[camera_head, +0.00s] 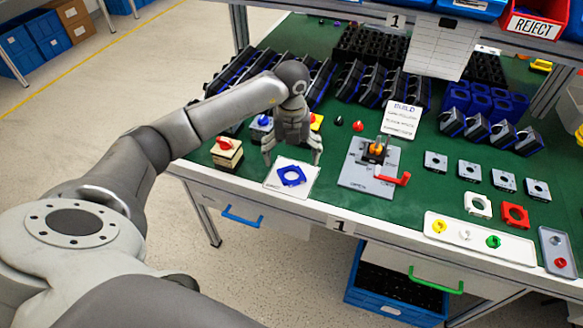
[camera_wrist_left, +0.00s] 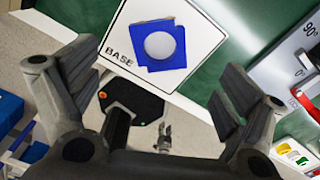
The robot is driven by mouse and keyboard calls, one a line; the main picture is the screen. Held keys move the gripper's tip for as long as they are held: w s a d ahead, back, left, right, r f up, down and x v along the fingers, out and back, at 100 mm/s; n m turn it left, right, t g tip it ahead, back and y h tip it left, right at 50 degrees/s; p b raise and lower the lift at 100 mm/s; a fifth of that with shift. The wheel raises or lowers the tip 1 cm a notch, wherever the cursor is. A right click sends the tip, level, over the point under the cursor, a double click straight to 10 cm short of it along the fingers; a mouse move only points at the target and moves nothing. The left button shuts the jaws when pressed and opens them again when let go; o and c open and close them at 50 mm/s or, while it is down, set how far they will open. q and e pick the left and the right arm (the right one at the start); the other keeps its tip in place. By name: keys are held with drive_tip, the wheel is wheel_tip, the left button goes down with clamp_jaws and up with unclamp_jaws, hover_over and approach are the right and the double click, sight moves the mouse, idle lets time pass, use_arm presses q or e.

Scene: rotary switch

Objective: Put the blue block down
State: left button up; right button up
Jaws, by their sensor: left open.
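The blue block (camera_head: 291,176), a flat blue piece with a round opening, lies on a white card (camera_head: 272,182) at the table's front edge. In the left wrist view the blue block (camera_wrist_left: 147,63) lies flat on the card (camera_wrist_left: 194,70) marked BASE. My left gripper (camera_head: 292,160) is over the block, pointing down, with its fingers spread. In the left wrist view the fingers of my left gripper (camera_wrist_left: 160,85) stand wide apart, with nothing between them. The block appears clear of both fingers.
A stacked cream and black piece with a red knob (camera_head: 226,152) stands left of the card. A grey fixture with a red handle (camera_head: 370,165) stands to its right. Black bins (camera_head: 360,85) line the back. A white tray (camera_head: 480,240) holds coloured knobs at the front right.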

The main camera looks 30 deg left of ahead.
use_arm(q)
wheel_tip(320, 180, up, 6)
drive_tip(key=shift+r+b, duration=0.2)
drive_tip(key=shift+b, duration=0.1)
idle(1.2)
